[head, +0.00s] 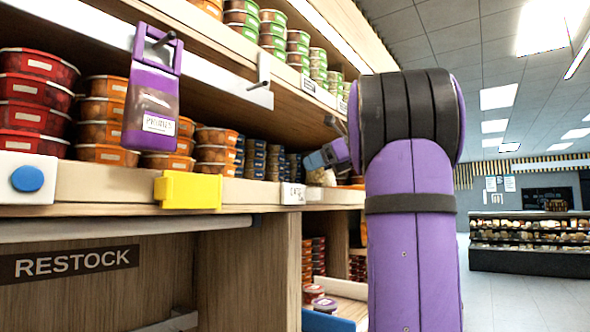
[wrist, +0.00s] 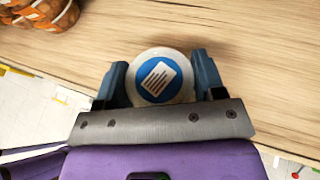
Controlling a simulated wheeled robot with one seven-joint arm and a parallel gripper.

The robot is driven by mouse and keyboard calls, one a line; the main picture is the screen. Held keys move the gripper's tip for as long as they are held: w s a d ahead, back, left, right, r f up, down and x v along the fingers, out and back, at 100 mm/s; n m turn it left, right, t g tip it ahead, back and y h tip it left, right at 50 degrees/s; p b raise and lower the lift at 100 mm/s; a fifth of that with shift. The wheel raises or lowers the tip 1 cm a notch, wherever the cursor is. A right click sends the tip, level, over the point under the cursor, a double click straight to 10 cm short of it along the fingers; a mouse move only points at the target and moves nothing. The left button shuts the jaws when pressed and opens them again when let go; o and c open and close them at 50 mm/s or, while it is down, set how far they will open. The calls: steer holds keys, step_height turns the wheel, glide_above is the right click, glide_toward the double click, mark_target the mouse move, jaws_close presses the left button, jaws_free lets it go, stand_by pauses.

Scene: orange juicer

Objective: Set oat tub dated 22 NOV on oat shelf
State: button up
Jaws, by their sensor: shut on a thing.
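My gripper (wrist: 158,72) is shut on a round tub (wrist: 155,77) in the wrist view. The tub's lid is white-rimmed with a blue disc and a white label. One blue finger presses on each side of it, and pale wood lies beneath. In the head view the gripper (head: 330,157) is at the shelf front, right of centre, partly behind my purple arm. The pale tub (head: 322,178) shows small below it, close to the shelf board (head: 110,182). Whether it touches the board is unclear, and no date on it can be read.
Stacked orange tubs (head: 215,150) and red tubs (head: 35,92) fill the shelf to the left. A purple hanging holder (head: 152,100), a yellow tag (head: 188,190) and a white tag (head: 292,193) line the front. Below, a RESTOCK bay holds tubs (head: 325,305) beside a blue edge.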

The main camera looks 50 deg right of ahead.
steer(key=w, duration=0.1)
steer(key=w+a, duration=0.1)
steer(key=w, duration=0.1)
steer(key=w+a, duration=0.1)
steer(key=shift+w+a, duration=0.2)
steer(key=shift+w, duration=0.1)
steer(key=shift+f, duration=0.3)
steer(key=shift+f, duration=0.1)
steer(key=o, duration=0.9)
steer(key=shift+o, duration=0.2)
steer(key=shift+s+d, duration=0.1)
steer(key=shift+s, duration=0.05)
steer(key=s+d, duration=0.5)
steer(key=s, duration=0.6)
steer(key=shift+s+d+r, duration=0.2)
steer(key=shift+d+r, duration=0.1)
steer(key=shift+d, duration=0.05)
